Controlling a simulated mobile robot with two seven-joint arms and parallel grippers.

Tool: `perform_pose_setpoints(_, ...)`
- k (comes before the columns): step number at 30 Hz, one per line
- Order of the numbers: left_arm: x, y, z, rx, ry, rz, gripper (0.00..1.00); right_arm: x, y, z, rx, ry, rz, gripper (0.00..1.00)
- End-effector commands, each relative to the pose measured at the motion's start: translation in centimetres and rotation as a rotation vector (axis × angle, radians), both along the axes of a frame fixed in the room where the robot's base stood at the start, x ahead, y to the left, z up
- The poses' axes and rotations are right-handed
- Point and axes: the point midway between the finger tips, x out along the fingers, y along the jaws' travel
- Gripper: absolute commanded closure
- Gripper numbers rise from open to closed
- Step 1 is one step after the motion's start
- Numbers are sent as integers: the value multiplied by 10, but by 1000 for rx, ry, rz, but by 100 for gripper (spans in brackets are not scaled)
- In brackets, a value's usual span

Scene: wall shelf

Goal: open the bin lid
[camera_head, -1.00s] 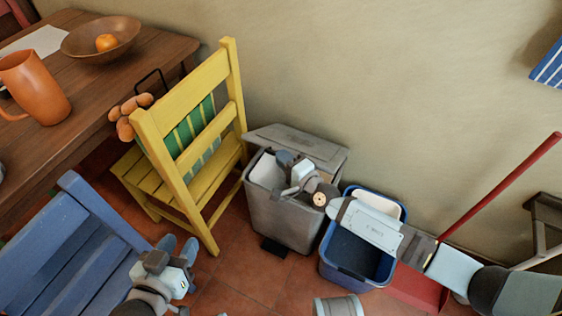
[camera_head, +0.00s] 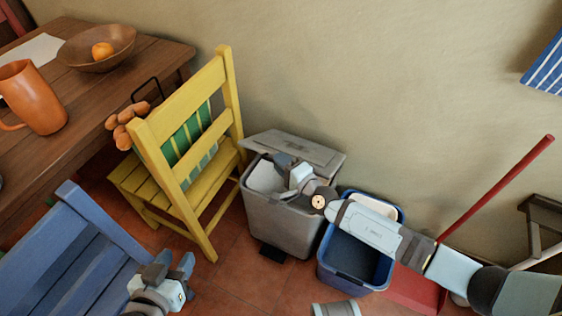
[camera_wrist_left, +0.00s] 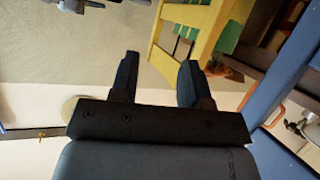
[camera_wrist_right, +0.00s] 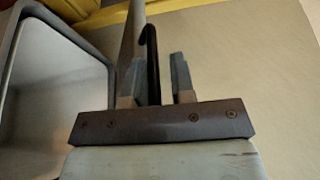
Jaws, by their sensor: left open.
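The grey bin (camera_head: 280,222) stands on the floor by the wall. Its lid (camera_head: 312,150) is raised at the back, and the opening shows in front of it. My right gripper (camera_head: 284,163) is at the opening, close to the lid. In the right wrist view its fingers (camera_wrist_right: 157,82) are apart, with a dark thin edge between them; a gap shows beside the right finger. I cannot tell whether it touches the lid. The bin's open inside (camera_wrist_right: 50,100) is at left there. My left gripper (camera_head: 174,266) is open and empty, beside the blue chair.
A blue bin (camera_head: 352,262) stands right of the grey bin, under my right arm. A yellow chair (camera_head: 192,135) is left of it, and a blue chair (camera_head: 70,255) is at lower left. A red-handled pan (camera_head: 497,188) stands at right. Some floor is clear in front.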

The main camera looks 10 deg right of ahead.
Motion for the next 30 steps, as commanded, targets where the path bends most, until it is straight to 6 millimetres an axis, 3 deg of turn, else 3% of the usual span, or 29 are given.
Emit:
perform_pose_setpoints(18,-4,5,-6,32,49,6,57,-101,-62,2,-1,2,1,78)
perform_pose_setpoints(30,-4,6,-6,33,47,8,57,-115,-71,2,1,1,1,78)
